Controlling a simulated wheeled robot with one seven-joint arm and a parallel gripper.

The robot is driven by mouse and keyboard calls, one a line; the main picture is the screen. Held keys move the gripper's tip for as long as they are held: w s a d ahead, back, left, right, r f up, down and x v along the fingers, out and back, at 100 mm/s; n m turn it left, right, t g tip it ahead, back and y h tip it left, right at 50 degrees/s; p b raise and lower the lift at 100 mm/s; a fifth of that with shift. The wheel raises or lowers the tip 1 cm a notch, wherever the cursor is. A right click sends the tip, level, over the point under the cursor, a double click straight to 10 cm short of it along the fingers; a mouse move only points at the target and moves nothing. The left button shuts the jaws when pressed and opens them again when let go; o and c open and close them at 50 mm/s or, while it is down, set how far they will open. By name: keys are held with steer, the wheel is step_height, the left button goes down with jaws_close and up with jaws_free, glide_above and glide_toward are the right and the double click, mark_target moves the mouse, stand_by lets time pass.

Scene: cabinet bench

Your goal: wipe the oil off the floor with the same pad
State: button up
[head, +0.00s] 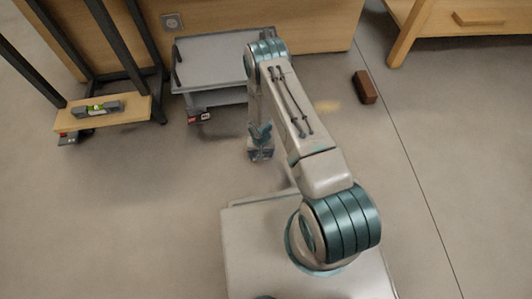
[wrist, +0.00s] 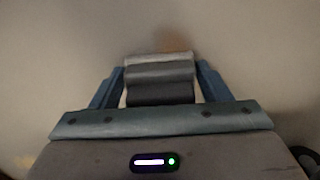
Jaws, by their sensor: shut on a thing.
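My gripper (head: 261,154) points down low over the floor, in front of the grey trolley in the head view. In the wrist view its two blue fingers (wrist: 160,85) are closed on a grey pad (wrist: 160,72) with a pale far edge. The pad is hard to make out in the head view. A faint yellowish oil patch (head: 327,106) lies on the floor to the right of my arm. A blurred tan patch (wrist: 173,45) shows just beyond the pad in the wrist view. I cannot tell whether the pad touches the floor.
A grey trolley (head: 222,75) stands against the wooden cabinet (head: 320,37). A brown block (head: 365,87) lies on the floor right of the oil. A dark-framed rack with a wooden shelf (head: 136,108) stands at left. The floor at lower left is clear.

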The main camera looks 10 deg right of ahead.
mark_target(253, 154)
steer(key=shift+a+f+b, duration=0.1)
steer(key=shift+a+b, duration=0.4)
steer(key=shift+a, duration=1.1)
steer(key=shift+w+a+b, duration=0.1)
steer(key=shift+a+b, duration=0.4)
steer(key=shift+a, duration=1.45)
steer(key=shift+w+b, duration=0.45)
steer(key=shift+w, duration=0.5)
steer(key=shift+s+d, duration=0.1)
steer(key=shift+d, duration=1.6)
steer(key=shift+s+d, duration=0.1)
steer(key=shift+d, duration=3.5)
steer(key=shift+a+r+p, duration=0.1)
steer(key=shift+r+p, duration=3.1)
steer(key=shift+r, duration=1.4)
